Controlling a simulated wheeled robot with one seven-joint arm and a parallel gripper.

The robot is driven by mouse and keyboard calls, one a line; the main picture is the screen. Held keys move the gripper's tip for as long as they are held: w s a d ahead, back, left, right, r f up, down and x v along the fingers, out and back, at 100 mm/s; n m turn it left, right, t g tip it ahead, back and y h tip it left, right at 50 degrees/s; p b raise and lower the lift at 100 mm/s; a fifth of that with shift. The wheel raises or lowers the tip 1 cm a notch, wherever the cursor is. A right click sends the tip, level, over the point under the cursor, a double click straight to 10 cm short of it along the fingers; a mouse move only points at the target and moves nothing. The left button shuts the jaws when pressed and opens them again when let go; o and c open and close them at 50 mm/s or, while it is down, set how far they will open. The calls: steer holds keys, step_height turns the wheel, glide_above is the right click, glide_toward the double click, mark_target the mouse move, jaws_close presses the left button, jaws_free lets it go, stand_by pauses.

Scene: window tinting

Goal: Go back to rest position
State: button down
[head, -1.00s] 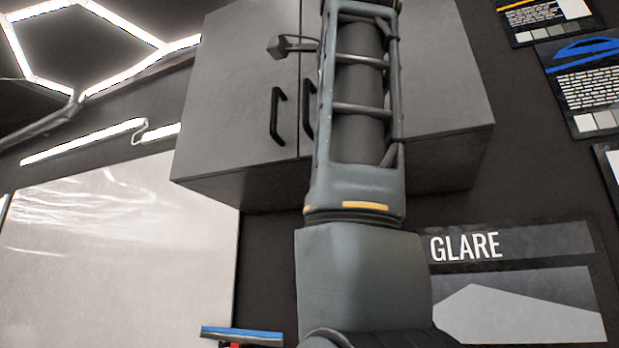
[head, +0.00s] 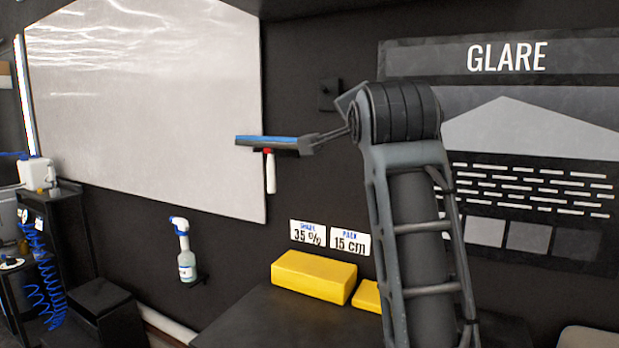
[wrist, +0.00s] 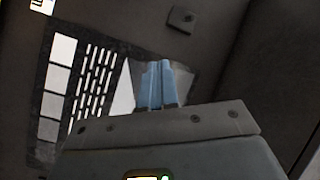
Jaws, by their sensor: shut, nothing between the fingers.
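In the wrist view my gripper (wrist: 156,84) shows its two pale blue fingers side by side and closed together, with nothing between them. The grey hand body fills the lower middle of that view. The fingers overlap part of the dark wall poster (wrist: 88,85), which appears turned on its side. In the head view my arm rises at the right to a dark ribbed joint in front of the GLARE poster (head: 510,55). I cannot make out the fingers there. A squeegee with a blue edge (head: 266,140) and pale handle is against the wall, left of that joint.
A dark bench (head: 245,325) holds yellow blocks (head: 312,275) below two small signs. A spray bottle (head: 184,250) is at the wall, left of the bench. A large pale panel (head: 150,95) covers the upper left wall. A black stand with a blue coiled hose (head: 45,290) is at far left.

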steer(key=s+d+f+n, duration=0.2)
steer(key=s+f, duration=0.1)
steer(key=f, duration=0.7)
steer(key=s+d+f+n, duration=0.1)
steer(key=s+d+f, duration=0.15)
steer(key=f, duration=0.85)
steer(key=s+d+f+n+g, duration=0.1)
steer(key=s+d+f+n, duration=0.3)
steer(key=s+f, duration=1.15)
steer(key=s+d+f+n+g, duration=0.1)
steer(key=s+d+f, duration=0.15)
steer(key=s, duration=0.65)
steer(key=s+d+f+n, duration=0.1)
steer(key=s+f, duration=0.3)
steer(key=s, duration=0.6)
steer(key=s+d+r+n, duration=0.1)
steer(key=s+r, duration=0.1)
steer(key=s, duration=0.6)
steer(key=s+r+n, duration=0.1)
steer(key=s+r, duration=0.1)
steer(key=s, duration=0.7)
steer(key=shift+s+d+r+g, duration=0.25)
steer(key=shift+s+d+g, duration=0.05)
steer(key=shift+d+g, duration=0.1)
